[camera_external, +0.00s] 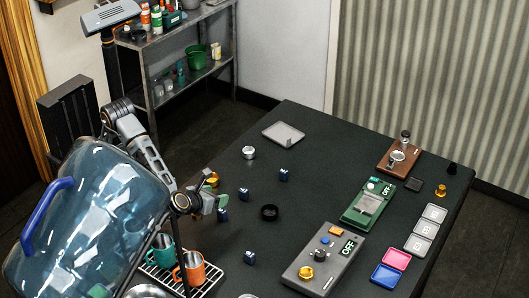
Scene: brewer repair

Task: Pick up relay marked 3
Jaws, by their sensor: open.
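Several small dark-blue blocks with pale tops, which look like the relays, stand apart on the dark table: a far one (283,175), a middle one (243,194), one beside my gripper (222,215) and a near one (249,257). Their markings are too small to read, so I cannot tell which is relay 3. My gripper (214,203) is open at the table's left side, close to the block beside it. I see nothing held between the fingers. I cannot tell whether the gripper touches that block.
A large translucent blue jug (90,215) fills the lower left. A rack (205,278) holds green and orange mugs. A black ring (269,212) lies right of the blocks. A grey control box (322,262), a green scale (368,204) and numbered tiles (424,228) stand right. The table's middle is mostly clear.

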